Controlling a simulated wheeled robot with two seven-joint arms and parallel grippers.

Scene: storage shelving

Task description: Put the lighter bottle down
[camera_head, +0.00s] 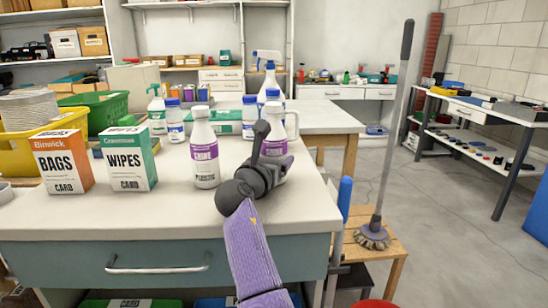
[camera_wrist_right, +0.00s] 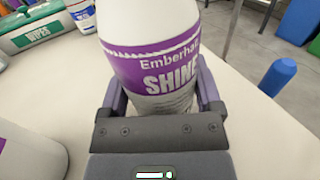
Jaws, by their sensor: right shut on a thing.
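My right gripper (camera_head: 267,160) is shut on a white bottle with a purple label (camera_head: 274,122) near the right part of the white counter (camera_head: 150,212). In the right wrist view this bottle (camera_wrist_right: 158,65) stands upright between the two fingers, and its label reads "SHINE". Its base is hidden by the gripper, so I cannot tell whether it touches the counter. A similar purple-labelled bottle (camera_head: 203,150) stands upright on the counter to its left, apart from it. Which of the two is lighter in weight does not show. My left gripper is not in view.
A wipes box (camera_head: 128,158) and a bags box (camera_head: 62,160) stand to the left, by yellow (camera_head: 45,140) and green crates. Spray bottles (camera_head: 269,80) and other bottles stand behind the held one. The counter's front strip is clear. A brush (camera_head: 372,235) stands at the right.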

